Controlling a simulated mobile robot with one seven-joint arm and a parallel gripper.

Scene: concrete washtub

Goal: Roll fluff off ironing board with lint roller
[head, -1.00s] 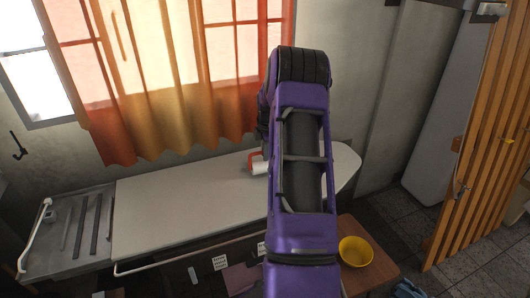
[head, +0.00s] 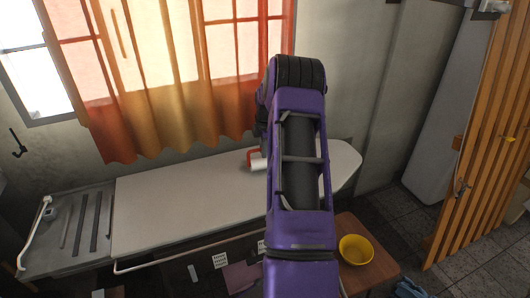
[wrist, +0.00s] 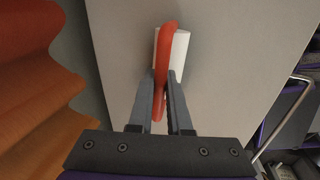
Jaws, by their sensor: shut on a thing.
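The ironing board (head: 190,200) has a pale, long top below the window. The lint roller (head: 257,161) has a red-orange handle and a white roll, and it is at the board's surface, partly hidden behind my arm in the head view. In the wrist view my gripper (wrist: 163,75) is shut on the red handle of the lint roller (wrist: 180,55), with the white roll beyond the fingertips. The roll is over the pale board (wrist: 225,60); I cannot tell whether it touches. No fluff can be made out.
Orange curtains (head: 180,80) hang behind the board. A metal rack end (head: 70,240) is at the left. A yellow bowl (head: 356,250) sits on a wooden stool (head: 375,268) in front right. A slatted wooden door (head: 470,150) stands at the right.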

